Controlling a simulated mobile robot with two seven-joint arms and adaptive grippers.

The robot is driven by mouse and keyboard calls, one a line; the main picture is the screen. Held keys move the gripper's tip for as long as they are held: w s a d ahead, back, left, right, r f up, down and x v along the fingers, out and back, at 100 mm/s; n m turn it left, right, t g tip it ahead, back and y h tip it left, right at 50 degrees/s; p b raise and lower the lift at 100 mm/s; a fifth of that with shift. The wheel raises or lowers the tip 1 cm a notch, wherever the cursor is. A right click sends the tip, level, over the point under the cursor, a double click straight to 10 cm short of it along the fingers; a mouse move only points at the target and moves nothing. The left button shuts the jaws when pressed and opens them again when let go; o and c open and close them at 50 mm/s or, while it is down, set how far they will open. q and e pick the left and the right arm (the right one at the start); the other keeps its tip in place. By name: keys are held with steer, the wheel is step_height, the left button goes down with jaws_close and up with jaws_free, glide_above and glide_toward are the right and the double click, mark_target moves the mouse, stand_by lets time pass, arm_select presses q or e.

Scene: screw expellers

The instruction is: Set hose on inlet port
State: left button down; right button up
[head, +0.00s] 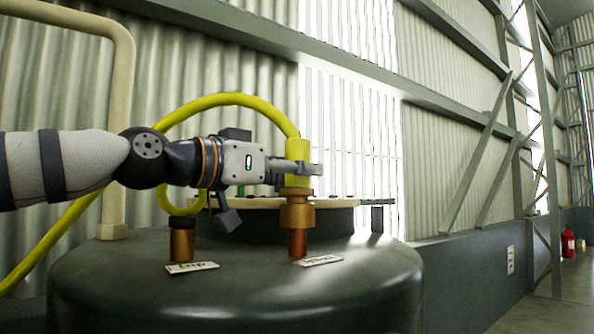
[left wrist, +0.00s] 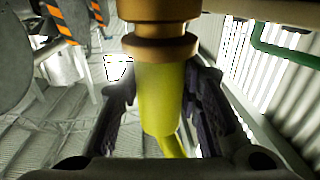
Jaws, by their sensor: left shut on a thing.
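The yellow hose (head: 225,99) has a thick end sleeve (head: 298,150) that stands upright over the taller brass port (head: 297,214) on the dark tank. My left gripper (head: 308,169) is shut on this sleeve from the left. The sleeve's lower edge meets the top of the brass port, with no clear gap. In the left wrist view the sleeve (left wrist: 158,95) lies between both dark fingers, its rim against the brass collar (left wrist: 160,48). How far it sits over the port is hidden. A white label (head: 318,261) lies by this port; its writing is not clearly legible.
A shorter brass port (head: 182,240) with its own label (head: 192,268) stands to the left on the tank top (head: 240,290). The hose arches over my arm and runs down left. A cream pipe (head: 120,130) rises behind. The tank's front top is clear.

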arm_select(q)
steer(key=shift+f, duration=0.55)
steer(key=c, duration=1.4)
jaws_free()
steer(key=shift+c, duration=0.2)
steer(key=v, duration=1.1)
